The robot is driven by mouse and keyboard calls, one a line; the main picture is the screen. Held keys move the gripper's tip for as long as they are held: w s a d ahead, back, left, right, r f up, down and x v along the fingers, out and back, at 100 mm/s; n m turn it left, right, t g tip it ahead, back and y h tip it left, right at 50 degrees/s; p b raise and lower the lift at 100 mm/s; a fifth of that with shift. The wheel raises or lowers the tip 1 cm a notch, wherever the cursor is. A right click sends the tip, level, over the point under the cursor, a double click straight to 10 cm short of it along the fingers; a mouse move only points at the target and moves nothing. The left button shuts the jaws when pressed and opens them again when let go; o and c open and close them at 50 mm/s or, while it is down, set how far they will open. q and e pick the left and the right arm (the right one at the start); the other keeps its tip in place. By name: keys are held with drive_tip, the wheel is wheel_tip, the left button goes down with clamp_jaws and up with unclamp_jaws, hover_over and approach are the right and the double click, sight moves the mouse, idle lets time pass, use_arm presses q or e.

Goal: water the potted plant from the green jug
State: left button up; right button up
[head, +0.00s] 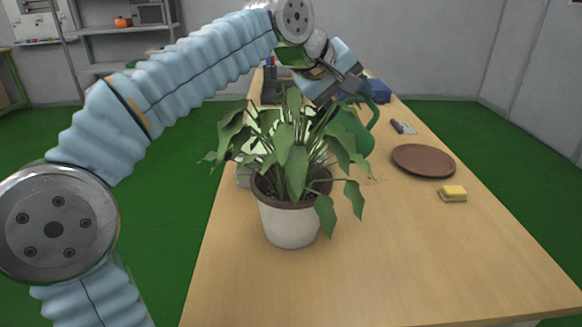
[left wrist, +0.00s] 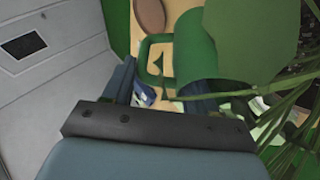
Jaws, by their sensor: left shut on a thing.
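The potted plant (head: 292,222) stands upright on the table in a whitish pot with dark soil and broad drooping leaves. The green jug (head: 360,137) is just behind and right of its leaves, which partly hide it. My left gripper (head: 347,94) is above and behind the plant, shut on the jug. In the left wrist view the jug's body (left wrist: 250,40) and handle (left wrist: 143,58) show beyond my fingers (left wrist: 160,92), with plant leaves close on the right. The jug's spout is hidden, and I cannot tell its exact tilt. My right gripper is out of view.
On the wooden table (head: 400,265), a brown plate (head: 423,160) and a yellow sponge (head: 453,192) lie to the right. A dark-handled tool (head: 402,127) and a blue object (head: 378,91) are farther back. The front of the table is clear.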

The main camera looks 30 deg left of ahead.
use_arm(q)
drive_tip(key=shift+s+a+r+t+h, duration=0.15)
drive_tip(key=shift+a+r+t+h, duration=0.1)
drive_tip(key=shift+r, duration=0.25)
drive_tip(key=shift+s+a+r+t+h, duration=0.15)
drive_tip(key=shift+r+t, duration=0.1)
drive_tip(key=shift+r, duration=0.2)
drive_tip(key=shift+r, duration=0.2)
drive_tip(key=shift+s+a+r+t+h, duration=0.2)
drive_tip(key=shift+r+t+h, duration=0.1)
drive_tip(key=shift+r+t, duration=0.15)
drive_tip(key=shift+s+a+r+n+t+h, duration=0.2)
drive_tip(key=shift+a+r+n+t+h, duration=0.05)
drive_tip(key=shift+r+n+h, duration=0.05)
drive_tip(key=shift+s, duration=0.1)
drive_tip(key=shift+b, duration=0.3)
drive_tip(key=shift+s+a+r+b, duration=0.15)
drive_tip(key=shift+a+b, duration=0.3)
drive_tip(key=shift+a, duration=0.05)
drive_tip(key=shift+s+a+r+t+h+b, duration=0.3)
drive_tip(key=shift+t+h+b, duration=0.25)
drive_tip(key=shift+b, duration=0.75)
idle(0.7)
